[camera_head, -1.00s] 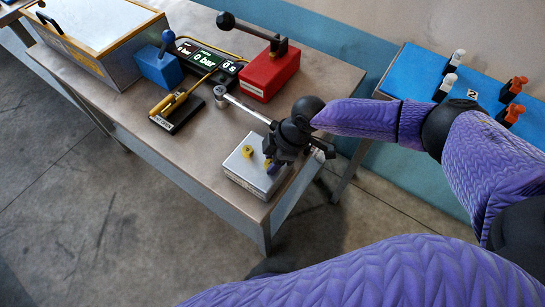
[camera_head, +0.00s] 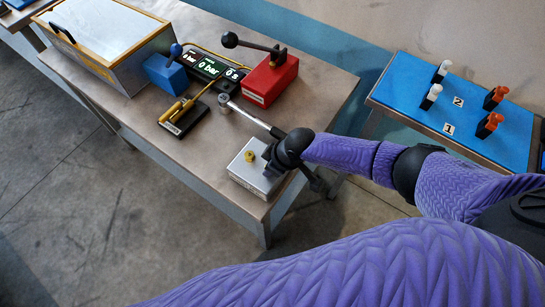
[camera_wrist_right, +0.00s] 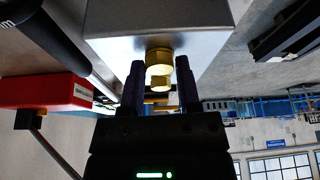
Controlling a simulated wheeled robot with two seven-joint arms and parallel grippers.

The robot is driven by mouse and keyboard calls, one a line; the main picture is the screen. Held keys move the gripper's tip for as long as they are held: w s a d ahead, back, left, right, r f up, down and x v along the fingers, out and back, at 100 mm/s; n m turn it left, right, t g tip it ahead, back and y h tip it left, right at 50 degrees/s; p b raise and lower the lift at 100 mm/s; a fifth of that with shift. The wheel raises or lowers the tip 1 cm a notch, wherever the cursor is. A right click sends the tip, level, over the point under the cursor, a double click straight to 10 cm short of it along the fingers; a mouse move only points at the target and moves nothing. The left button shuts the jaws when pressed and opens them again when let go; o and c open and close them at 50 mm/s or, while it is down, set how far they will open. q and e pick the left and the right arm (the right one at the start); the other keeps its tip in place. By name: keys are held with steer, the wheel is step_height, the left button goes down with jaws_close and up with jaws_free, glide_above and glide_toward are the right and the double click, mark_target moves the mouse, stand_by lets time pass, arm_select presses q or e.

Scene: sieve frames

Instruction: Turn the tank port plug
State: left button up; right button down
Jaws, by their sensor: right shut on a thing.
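The tank is a silver block (camera_head: 240,172) at the table's front right corner. One brass plug (camera_head: 250,157) shows on its top, left of my right gripper (camera_head: 271,166). My right gripper hides the other plug in the head view. In the right wrist view, the dark fingers of my right gripper (camera_wrist_right: 160,80) stand on either side of a brass plug (camera_wrist_right: 159,58) that projects from the silver block (camera_wrist_right: 110,22). A second brass shape (camera_wrist_right: 161,83) lines up with it; which one is between the fingertips is hard to tell. My left gripper is not in view.
A silver wrench-like bar (camera_head: 248,116) runs behind my right gripper. A red box with a lever (camera_head: 270,78), a blue box (camera_head: 165,73), a pressure display (camera_head: 207,67) and a yellow-handled pedal (camera_head: 183,112) stand farther back. A blue-topped stand (camera_head: 405,88) is at right.

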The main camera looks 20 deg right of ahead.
steer(key=m, duration=0.1)
steer(key=m+p, duration=0.2)
steer(key=shift+a+r+t+h, duration=0.15)
steer(key=shift+r+t+h, duration=0.15)
steer(key=shift+h, duration=0.1)
steer(key=m+h+p, duration=0.1)
steer(key=m+p, duration=0.1)
steer(key=m, duration=0.1)
steer(key=shift+a+f+t, duration=0.1)
steer(key=shift+f+t, duration=0.05)
steer(key=shift+t, duration=0.15)
steer(key=shift+m+h, duration=0.4)
steer(key=shift+m, duration=0.7)
steer(key=shift+f+p, duration=0.1)
steer(key=shift+p, duration=0.2)
steer(key=shift+c, duration=1.6)
jaws_free()
